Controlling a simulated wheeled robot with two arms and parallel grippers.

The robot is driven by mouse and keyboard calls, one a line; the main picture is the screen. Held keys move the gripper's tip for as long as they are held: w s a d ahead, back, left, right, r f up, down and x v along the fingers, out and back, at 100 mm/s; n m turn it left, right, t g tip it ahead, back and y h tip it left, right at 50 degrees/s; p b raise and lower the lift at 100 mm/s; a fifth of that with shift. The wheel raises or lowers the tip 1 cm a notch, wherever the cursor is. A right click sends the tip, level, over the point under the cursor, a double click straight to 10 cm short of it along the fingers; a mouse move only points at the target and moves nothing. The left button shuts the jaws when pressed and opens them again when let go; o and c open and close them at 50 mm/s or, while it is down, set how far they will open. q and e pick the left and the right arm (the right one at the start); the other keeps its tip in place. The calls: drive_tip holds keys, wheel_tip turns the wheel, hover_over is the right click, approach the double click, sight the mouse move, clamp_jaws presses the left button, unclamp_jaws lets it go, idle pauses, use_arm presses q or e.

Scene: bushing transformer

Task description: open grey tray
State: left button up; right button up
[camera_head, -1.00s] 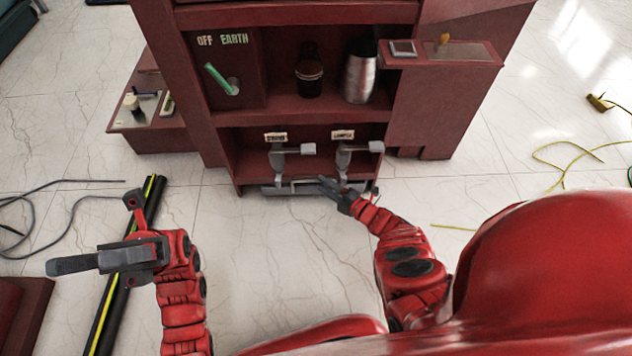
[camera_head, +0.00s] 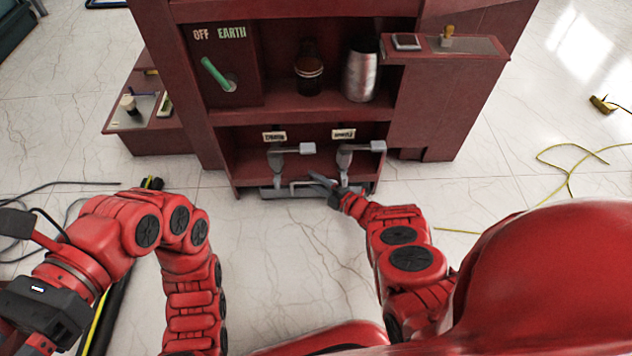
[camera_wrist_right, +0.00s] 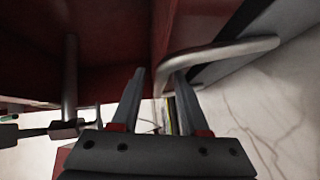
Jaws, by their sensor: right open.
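The grey tray (camera_head: 270,192) lies low at the foot of the red cabinet, with a pale bar handle (camera_head: 302,183) on its front. My right gripper (camera_head: 322,183) is at the right part of this handle. In the right wrist view the gripper (camera_wrist_right: 159,76) is open, and the bent metal handle (camera_wrist_right: 225,50) runs from the right to between its fingertips. The tray's dark grey front (camera_wrist_right: 258,40) shows behind the handle. My left arm is folded at the lower left; its gripper is mostly cut off by the picture edge, so its jaws cannot be read.
Two grey levers (camera_head: 276,157) (camera_head: 344,158) stand in the compartment above the tray. A dark bottle (camera_head: 309,75) and a metal canister (camera_head: 360,74) stand on the shelf above. A yellow cable (camera_head: 566,160) lies at right. The floor in front of the tray is clear.

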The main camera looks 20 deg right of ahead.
clamp_jaws()
idle(1.4)
